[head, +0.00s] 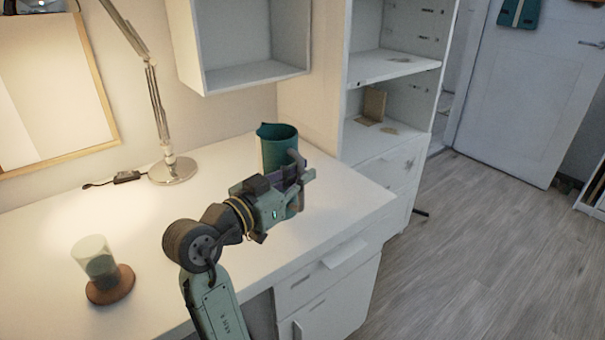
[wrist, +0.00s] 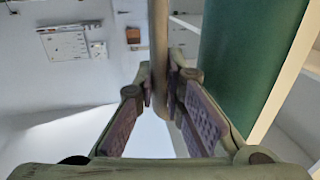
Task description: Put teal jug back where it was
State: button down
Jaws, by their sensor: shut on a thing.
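The teal jug (head: 277,146) is upright over the right part of the white desk, near its back right corner, with its spout toward the left. My gripper (head: 296,174) is at its near right side, with the fingers around the handle. In the wrist view my gripper (wrist: 168,95) has its two finger pads closed on the handle, a tan vertical bar. The jug's green body (wrist: 247,60) fills the right of that view. The gripper hides the jug's lower part in the head view, so I cannot tell whether its base touches the desk.
A desk lamp (head: 172,168) stands left of the jug. A glass (head: 94,258) sits on a round brown coaster (head: 111,288) at the front left. An open wall box (head: 250,76) hangs above the desk. A white shelf unit (head: 385,145) stands to the right. The middle of the desk (head: 215,190) is clear.

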jog(key=w+f, duration=0.2)
jog(key=w+f+p, duration=0.1)
jog(key=shift+w+d+f, duration=0.25)
jog(key=shift+w+f, duration=0.15)
jog(key=shift+f, duration=0.1)
jog(key=shift+f, duration=0.15)
jog(key=c, duration=1.7)
grip_release()
